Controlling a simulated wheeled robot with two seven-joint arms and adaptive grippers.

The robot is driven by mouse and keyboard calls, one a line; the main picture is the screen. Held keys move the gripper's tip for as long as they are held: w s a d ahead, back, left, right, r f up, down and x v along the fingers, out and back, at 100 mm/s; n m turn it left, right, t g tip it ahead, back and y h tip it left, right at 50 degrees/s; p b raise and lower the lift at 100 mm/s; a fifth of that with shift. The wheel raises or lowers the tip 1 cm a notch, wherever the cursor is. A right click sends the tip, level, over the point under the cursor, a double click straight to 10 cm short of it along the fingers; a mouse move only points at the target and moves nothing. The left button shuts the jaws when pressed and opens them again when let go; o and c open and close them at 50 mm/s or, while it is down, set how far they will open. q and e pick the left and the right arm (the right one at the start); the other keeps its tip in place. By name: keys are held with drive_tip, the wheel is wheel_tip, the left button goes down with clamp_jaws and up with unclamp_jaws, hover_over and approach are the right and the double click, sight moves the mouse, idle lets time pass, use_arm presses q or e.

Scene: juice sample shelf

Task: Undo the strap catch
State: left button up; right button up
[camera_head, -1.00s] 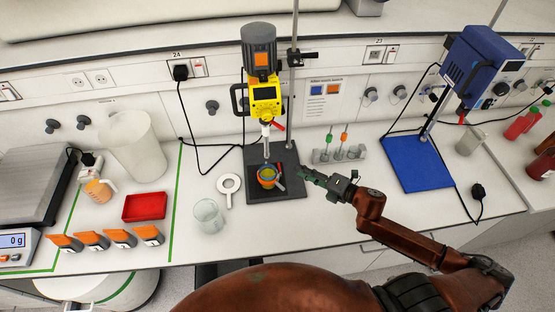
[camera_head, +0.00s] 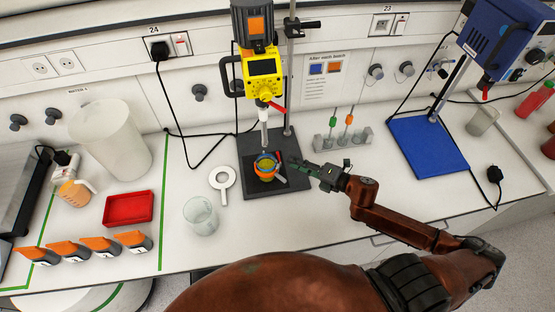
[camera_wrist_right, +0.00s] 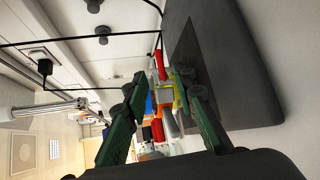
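A small cup (camera_head: 266,171) with an orange band and yellowish contents stands on the dark base plate (camera_head: 258,190) under the yellow stirrer (camera_head: 261,77). A red lever and a grey lever (camera_head: 280,179) stick out on its right side; I cannot tell from here whether the catch is closed. My right gripper (camera_head: 296,166) is just right of the cup, its fingers pointing at it. The left gripper is not in view.
A stand rod (camera_head: 290,70) rises behind the plate. A rack with stirring rods (camera_head: 343,138) stands at the back right, beside a blue plate (camera_head: 428,147).

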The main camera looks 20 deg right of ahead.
sight(279, 157)
drive_tip(key=shift+x, duration=4)
drive_tip(key=shift+c, duration=0.2)
clamp_jaws()
